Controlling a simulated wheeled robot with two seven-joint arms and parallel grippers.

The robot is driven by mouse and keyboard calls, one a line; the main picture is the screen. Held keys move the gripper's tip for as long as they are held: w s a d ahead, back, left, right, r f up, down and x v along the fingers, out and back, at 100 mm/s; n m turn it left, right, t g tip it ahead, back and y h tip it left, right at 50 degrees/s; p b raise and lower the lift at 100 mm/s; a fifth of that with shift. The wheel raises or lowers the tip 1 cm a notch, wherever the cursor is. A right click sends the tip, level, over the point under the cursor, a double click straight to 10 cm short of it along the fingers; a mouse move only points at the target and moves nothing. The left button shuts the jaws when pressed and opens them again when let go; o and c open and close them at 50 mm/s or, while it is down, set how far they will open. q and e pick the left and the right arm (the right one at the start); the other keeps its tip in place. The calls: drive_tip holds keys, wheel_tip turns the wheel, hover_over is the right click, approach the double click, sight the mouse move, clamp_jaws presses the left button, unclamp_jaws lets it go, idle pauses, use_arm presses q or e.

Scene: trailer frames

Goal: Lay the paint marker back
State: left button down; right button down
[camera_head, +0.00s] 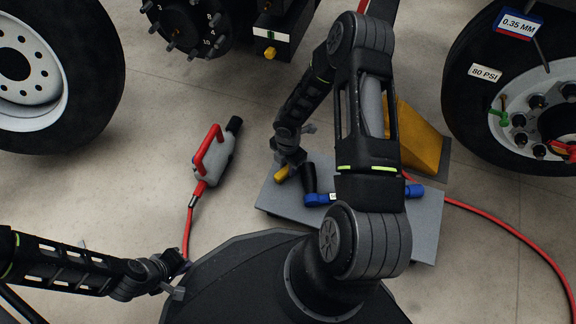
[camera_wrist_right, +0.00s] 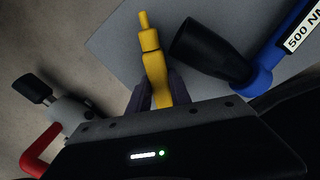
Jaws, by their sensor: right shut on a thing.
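The yellow paint marker (camera_head: 281,173) is in my right gripper (camera_head: 289,161), at the upper left edge of the grey board (camera_head: 285,205). In the right wrist view the marker (camera_wrist_right: 155,70) sticks out past the fingers, its narrow tip pointing away from the gripper. My right gripper (camera_wrist_right: 158,92) is shut around its body. I cannot tell whether the marker touches the board. My left gripper (camera_head: 183,279) is at the lower left, fingers apart and empty, well away from the marker.
A yellow wedge (camera_head: 420,132) stands behind. A grey tool with a red handle (camera_head: 207,150) and red hose lies left. Wheels (camera_head: 60,75) stand at both sides.

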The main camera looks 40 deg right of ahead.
drive_tip(key=shift+f, duration=0.35)
drive_tip(key=c, duration=1.1)
unclamp_jaws()
drive_tip(key=shift+r, duration=0.4)
wheel_tip(320, 180, up, 7)
drive_tip(key=p, duration=0.3)
drive_tip(key=shift+p, duration=0.35)
